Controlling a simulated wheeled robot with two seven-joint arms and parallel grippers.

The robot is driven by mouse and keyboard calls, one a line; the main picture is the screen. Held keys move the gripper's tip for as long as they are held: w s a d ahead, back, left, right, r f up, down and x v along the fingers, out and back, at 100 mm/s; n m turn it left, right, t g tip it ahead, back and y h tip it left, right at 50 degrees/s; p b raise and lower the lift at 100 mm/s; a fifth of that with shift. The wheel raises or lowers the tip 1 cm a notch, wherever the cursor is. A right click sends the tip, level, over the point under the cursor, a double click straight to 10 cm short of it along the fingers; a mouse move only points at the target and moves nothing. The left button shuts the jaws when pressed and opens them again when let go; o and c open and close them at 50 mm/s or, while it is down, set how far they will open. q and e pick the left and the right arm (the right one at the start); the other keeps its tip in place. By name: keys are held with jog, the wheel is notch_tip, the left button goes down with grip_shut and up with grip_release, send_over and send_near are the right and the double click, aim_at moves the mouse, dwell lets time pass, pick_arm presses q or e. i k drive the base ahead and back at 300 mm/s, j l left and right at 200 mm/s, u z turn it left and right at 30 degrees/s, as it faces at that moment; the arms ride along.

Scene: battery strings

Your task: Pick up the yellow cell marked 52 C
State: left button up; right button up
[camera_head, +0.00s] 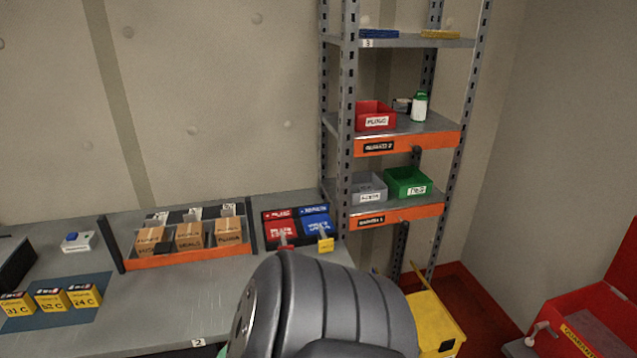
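The yellow cell marked 52 C (51,302) stands in the middle of a row of three on a dark blue mat (70,317) at the left of the bench. A yellow cell marked 31 C (16,306) is to its left and one marked 24 C (84,299) is to its right. All three have dark tops and face me. Neither of my grippers shows in the head view. A dark grey link of my own arm fills the bottom middle and hides part of the bench front.
An orange-fronted rack (190,255) with cardboard boxes stands behind the mat. A small grey device with a blue top (78,241) sits left of it. Red (282,230) and blue (316,225) boxes are at the bench's right end, beside a metal shelf (347,150). The bench between mat and arm is clear.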

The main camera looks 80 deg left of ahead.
aim_at(50, 300)
jog(key=u, duration=4.45)
